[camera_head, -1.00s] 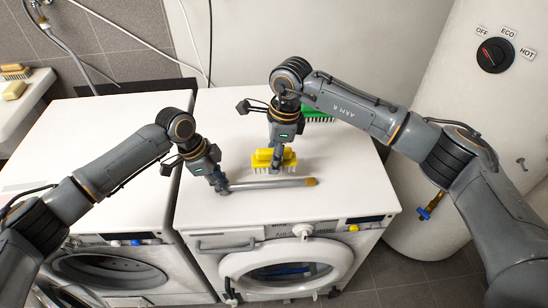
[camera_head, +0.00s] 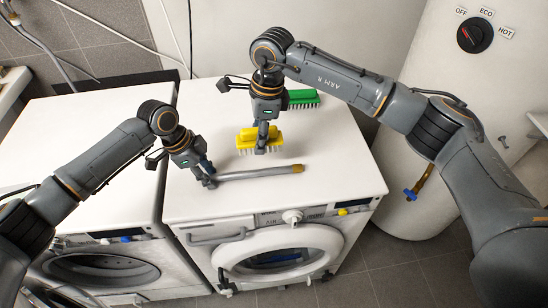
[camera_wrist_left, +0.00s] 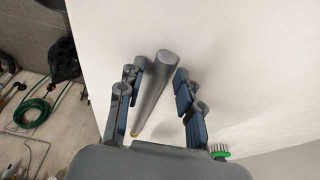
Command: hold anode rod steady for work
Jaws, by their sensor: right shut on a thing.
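The grey anode rod (camera_head: 250,173), with a tan tip at its right end, lies across the top of the right washing machine. My left gripper (camera_head: 208,180) is at the rod's left end. In the left wrist view the rod (camera_wrist_left: 154,95) passes between the two spread fingers of my left gripper (camera_wrist_left: 158,82), with visible gaps beside it. My right gripper (camera_head: 262,148) is shut on a yellow brush (camera_head: 245,139), bristles down, behind the rod and apart from it. The brush's lower middle is partly hidden by the fingers.
A green brush (camera_head: 303,97) lies behind the yellow one. The right machine's white top (camera_head: 330,190) is clear at its front right. Another white machine (camera_head: 80,150) stands to the left. A white boiler (camera_head: 430,110) with a dial stands at the right.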

